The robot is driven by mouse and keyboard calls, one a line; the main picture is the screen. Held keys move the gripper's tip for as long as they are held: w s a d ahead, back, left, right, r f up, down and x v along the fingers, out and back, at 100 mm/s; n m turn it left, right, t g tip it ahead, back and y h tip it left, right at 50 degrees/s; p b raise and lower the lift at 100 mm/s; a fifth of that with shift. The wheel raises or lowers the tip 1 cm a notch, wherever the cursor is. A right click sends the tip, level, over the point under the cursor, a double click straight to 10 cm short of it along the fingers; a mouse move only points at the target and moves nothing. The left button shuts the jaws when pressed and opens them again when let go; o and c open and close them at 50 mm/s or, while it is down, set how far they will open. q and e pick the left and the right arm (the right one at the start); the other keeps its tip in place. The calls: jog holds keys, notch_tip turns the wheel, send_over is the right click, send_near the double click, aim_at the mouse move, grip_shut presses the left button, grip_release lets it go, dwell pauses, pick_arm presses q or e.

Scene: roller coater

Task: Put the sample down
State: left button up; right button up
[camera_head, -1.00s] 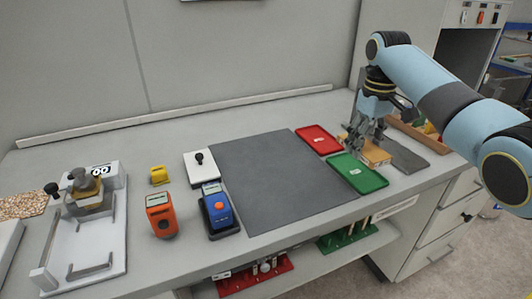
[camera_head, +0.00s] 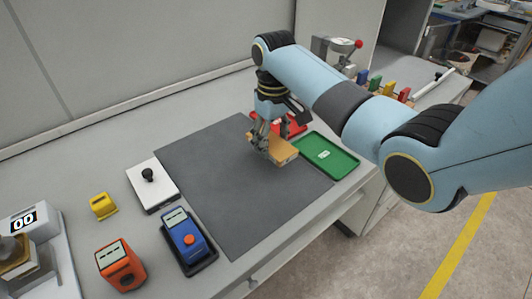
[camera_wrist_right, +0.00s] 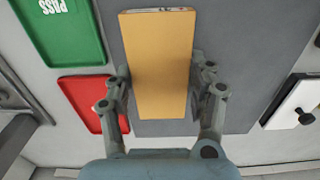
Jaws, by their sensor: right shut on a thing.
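The sample is a flat tan block (camera_head: 284,153). My right gripper (camera_head: 266,142) is shut on it by its two long sides, over the right part of the dark grey mat (camera_head: 220,190). In the right wrist view the sample (camera_wrist_right: 158,62) lies between the two fingers (camera_wrist_right: 160,88), with the grey mat behind it. I cannot tell whether the sample touches the mat or hangs just above it. My left gripper is not in view.
A green tray (camera_head: 342,164) marked PASS lies right of the mat, and a red tray (camera_head: 297,124) is partly behind my gripper. A white plate with a black knob (camera_head: 153,190), a blue device (camera_head: 184,236), an orange device (camera_head: 118,264) and a yellow block (camera_head: 103,205) stand left. The mat's left part is clear.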

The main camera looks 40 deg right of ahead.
aim_at(269, 168)
jog(key=shift+s+a+f, duration=0.2)
jog(key=shift+a+f, duration=0.2)
jog(key=shift+f, duration=0.1)
jog(key=shift+s+a+f, duration=0.15)
jog(key=shift+a+f, duration=0.25)
jog(key=shift+f, duration=0.1)
notch_tip(269, 168, down, 2)
jog(key=shift+f, duration=0.6)
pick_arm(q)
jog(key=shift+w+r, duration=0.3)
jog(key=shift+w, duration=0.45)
pick_arm(e)
jog(key=shift+f, duration=0.1)
jog(key=o, duration=1.2)
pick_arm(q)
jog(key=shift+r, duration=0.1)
